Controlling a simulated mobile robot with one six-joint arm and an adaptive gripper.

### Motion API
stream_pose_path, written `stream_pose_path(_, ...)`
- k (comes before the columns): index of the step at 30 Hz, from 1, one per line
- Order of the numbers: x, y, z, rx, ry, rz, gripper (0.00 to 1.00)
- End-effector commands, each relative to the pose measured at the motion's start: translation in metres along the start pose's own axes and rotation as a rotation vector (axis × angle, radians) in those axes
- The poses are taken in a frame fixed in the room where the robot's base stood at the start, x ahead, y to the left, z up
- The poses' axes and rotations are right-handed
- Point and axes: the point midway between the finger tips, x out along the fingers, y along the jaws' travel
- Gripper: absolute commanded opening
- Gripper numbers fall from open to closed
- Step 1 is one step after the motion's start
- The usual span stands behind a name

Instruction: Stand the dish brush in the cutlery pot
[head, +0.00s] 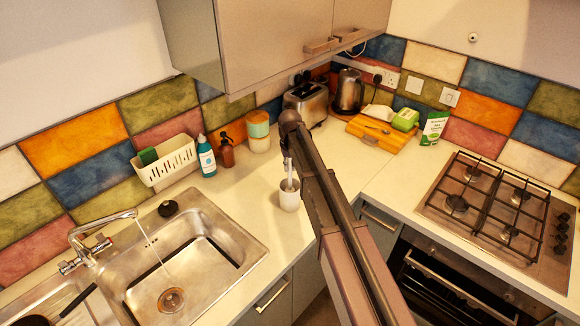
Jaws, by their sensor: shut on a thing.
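The cutlery pot (289,199) is a small pale cup standing on the worktop near its front edge, right of the sink. A thin, pale upright thing, seemingly the dish brush (289,172), rises from the pot's mouth towards the end of my arm. Its lower end is at or inside the pot's mouth, and I cannot tell how deep. My gripper (286,154) is above the pot, small and partly hidden by my arm. It is shut on the upper part of the brush.
The sink (190,262) with running tap lies left. A white rack (165,163), a blue bottle (206,157), a brown bottle (226,151) and a jar (258,131) stand along the wall. A toaster (307,102), kettle (349,92) and board (383,133) are behind. The hob (497,205) is right.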

Motion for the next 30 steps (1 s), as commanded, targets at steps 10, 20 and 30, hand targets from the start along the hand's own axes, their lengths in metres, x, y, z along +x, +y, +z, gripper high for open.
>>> stream_pose_path(10, 0.0040, 0.0005, 0.0000, 0.001, 0.000, 0.000, 0.00)
stream_pose_path(20, 0.0039, 0.0009, 0.0000, 0.001, 0.000, 0.000, 0.64)
stream_pose_path(30, 0.0038, 0.0012, 0.0000, 0.001, 0.000, 0.000, 0.64)
